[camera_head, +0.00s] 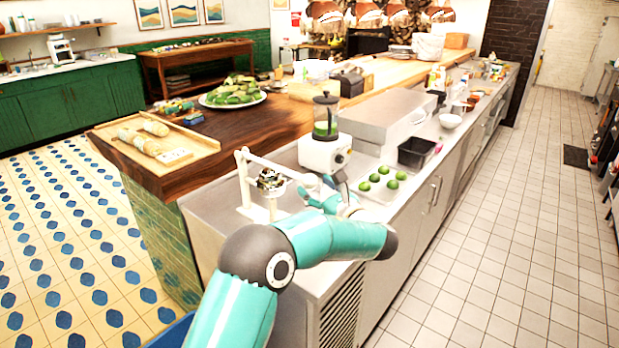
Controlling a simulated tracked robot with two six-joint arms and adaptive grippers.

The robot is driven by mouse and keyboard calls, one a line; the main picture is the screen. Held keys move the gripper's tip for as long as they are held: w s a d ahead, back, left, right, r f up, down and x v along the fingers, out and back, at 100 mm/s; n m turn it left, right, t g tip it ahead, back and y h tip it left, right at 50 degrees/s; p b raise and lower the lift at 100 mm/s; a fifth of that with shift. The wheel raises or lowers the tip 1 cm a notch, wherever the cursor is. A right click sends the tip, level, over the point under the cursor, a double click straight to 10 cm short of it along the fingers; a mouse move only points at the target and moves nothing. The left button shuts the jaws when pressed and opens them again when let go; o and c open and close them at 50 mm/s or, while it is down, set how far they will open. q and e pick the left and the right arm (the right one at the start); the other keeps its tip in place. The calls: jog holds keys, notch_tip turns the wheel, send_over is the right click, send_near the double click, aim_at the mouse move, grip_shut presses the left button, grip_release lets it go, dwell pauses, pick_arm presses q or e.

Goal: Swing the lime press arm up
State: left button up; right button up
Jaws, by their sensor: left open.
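The white lime press (244,186) stands at the near end of the steel counter. Its pale arm (277,166) slopes down to the right from the top of the upright to a rounded end near my gripper. A small metallic part (269,180) sits under the arm. My left gripper (341,181) is open, just right of the arm's end. My own wrist partly hides the gripper and the press base, and I cannot tell whether a finger touches the arm. My right gripper is not in view.
A blender (325,143) with green contents stands just behind my gripper. Several limes (374,178) lie to the right, near a black bin (416,153). A wooden board with rolls (152,143) and a plate of green produce (232,98) are on the wooden counter.

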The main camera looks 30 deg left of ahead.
pick_arm(q)
jog(key=shift+p+x, duration=0.3)
jog(key=shift+x, duration=1.3)
grip_shut()
